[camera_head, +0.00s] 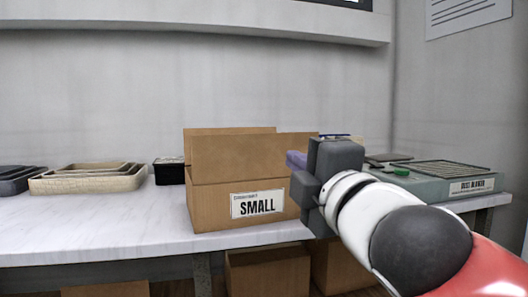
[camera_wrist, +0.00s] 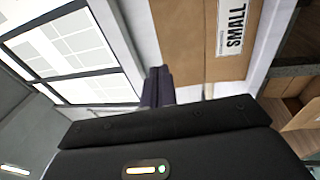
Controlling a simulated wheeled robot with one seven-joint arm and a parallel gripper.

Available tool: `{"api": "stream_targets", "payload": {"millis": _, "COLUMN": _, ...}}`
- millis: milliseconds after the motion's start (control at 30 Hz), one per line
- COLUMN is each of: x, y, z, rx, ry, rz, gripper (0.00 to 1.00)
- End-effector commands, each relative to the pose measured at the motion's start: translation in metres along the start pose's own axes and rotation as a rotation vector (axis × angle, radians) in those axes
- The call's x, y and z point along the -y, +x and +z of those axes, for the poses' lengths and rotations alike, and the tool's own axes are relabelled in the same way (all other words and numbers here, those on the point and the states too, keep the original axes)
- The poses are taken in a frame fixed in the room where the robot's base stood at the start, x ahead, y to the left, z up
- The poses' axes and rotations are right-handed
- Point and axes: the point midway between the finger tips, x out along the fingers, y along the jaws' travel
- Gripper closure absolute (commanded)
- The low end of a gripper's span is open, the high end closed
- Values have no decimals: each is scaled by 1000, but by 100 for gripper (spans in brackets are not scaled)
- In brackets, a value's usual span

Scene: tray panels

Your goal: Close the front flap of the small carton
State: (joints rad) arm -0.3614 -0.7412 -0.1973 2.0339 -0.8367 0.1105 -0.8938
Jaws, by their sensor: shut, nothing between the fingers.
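The small carton (camera_head: 212,211) stands on the table with a "SMALL" label (camera_head: 257,204) on its front. Its front flap (camera_head: 240,158) stands upright above the front wall, and another flap (camera_head: 225,131) rises behind it. The carton's inside is hidden. My gripper (camera_head: 294,160) is at the carton's right end, its fingers shut and empty. In the wrist view the shut fingers (camera_wrist: 157,86) point toward the carton's brown face (camera_wrist: 188,45). I cannot tell whether they touch it.
Beige nested trays (camera_head: 90,179) and a black box (camera_head: 169,171) stand left of the carton. A grey-green case (camera_head: 436,184) stands at the right behind my arm. More cartons (camera_head: 267,272) sit below the table. The table's front left is clear.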

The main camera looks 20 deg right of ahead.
Motion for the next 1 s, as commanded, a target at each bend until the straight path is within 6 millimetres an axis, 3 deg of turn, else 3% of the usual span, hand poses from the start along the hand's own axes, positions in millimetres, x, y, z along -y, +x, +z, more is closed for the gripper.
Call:
{"api": "stream_targets", "payload": {"millis": 500, "x": 2, "y": 103, "z": 0, "rx": 3, "ry": 3, "rz": -6, "gripper": 100}}
{"api": "stream_targets", "payload": {"millis": 700, "x": 2, "y": 122, "z": 0, "rx": 2, "ry": 5, "rz": -5, "gripper": 100}}
{"api": "stream_targets", "payload": {"millis": 1000, "x": 2, "y": 126, "z": 1, "rx": 3, "ry": 6, "rz": -4, "gripper": 100}}
